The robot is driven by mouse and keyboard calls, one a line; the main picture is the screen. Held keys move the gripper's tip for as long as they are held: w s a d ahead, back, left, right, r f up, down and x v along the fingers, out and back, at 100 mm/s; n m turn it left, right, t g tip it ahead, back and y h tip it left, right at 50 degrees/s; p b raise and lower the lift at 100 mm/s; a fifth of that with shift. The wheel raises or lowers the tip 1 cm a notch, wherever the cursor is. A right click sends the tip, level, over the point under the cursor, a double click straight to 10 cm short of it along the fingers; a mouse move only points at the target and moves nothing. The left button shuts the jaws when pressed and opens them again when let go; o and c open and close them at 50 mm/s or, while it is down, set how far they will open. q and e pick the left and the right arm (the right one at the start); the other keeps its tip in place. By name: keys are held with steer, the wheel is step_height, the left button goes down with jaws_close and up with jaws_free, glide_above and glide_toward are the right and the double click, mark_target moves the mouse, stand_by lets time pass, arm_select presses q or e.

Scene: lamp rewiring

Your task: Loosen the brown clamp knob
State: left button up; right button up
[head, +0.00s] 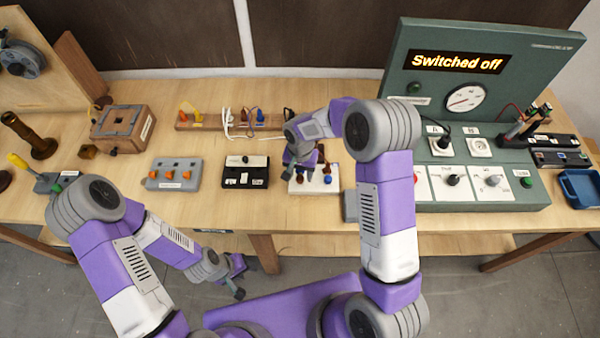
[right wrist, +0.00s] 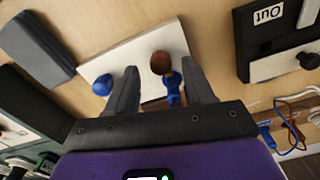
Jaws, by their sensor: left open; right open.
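The brown clamp knob (right wrist: 160,62) is on a white block (right wrist: 135,50) in the right wrist view, with a blue knob (right wrist: 102,84) beside it to the left. A blue wire end or plug (right wrist: 173,86) shows just below the brown knob. My right gripper (right wrist: 162,82) is open, its fingers apart with the brown knob showing between and just beyond the tips; contact cannot be told. In the head view the white block (head: 311,188) lies under my right gripper (head: 301,172), which partly hides it. My left gripper (head: 238,277) is open and empty, below the table's front edge.
A black-and-white switch box (head: 245,173) and a grey block with orange levers (head: 173,174) stand left of the white block. The green console (head: 480,110), reading "Switched off", stands to the right. Wires (head: 243,122) lie behind. Bare wood shows along the front edge.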

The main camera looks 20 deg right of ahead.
steer(key=shift+f, duration=0.7)
steer(key=shift+w, duration=0.1)
jaws_close()
